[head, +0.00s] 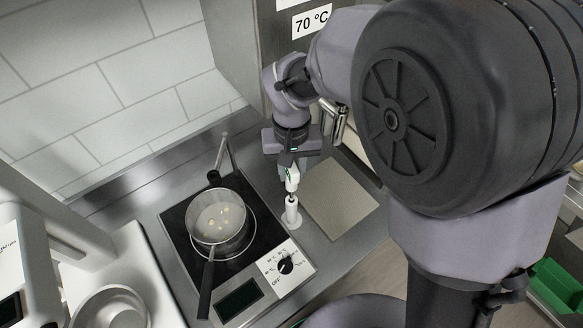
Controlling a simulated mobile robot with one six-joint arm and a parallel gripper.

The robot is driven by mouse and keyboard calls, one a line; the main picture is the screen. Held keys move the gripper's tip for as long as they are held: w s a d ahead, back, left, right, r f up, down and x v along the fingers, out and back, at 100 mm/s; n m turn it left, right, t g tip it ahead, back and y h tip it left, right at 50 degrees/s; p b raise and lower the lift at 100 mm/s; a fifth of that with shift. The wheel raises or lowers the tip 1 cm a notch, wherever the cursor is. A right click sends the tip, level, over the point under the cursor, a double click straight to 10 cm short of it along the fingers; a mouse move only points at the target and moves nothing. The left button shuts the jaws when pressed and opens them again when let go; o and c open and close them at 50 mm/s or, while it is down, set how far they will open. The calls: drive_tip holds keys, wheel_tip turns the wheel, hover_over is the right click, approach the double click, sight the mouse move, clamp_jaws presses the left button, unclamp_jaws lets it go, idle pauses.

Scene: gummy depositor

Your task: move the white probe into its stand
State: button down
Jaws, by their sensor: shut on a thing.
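The white probe (292,178) is upright below my gripper (291,168), which is shut on its upper part. The probe's lower end is directly above or at the top of a slim white stand (291,215) on the counter. A short dark section shows between them. From this one view I cannot tell whether the probe's tip is inside the stand or just above it.
A steel pot (219,226) with pale pieces in liquid sits on a black hotplate (176,222), left of the stand. Its dark handle (206,284) points toward the front. A flat grey plate (341,199) lies right of the stand. A white device (30,255) stands at left.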

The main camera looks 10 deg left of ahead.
drive_tip(key=shift+f, duration=0.4)
drive_tip(key=c, duration=1.1)
unclamp_jaws()
drive_tip(key=shift+o, duration=0.2)
wheel_tip(320, 180, up, 18)
drive_tip(key=p, duration=0.3)
drive_tip(key=shift+f, duration=0.2)
drive_tip(key=shift+d+f, duration=0.1)
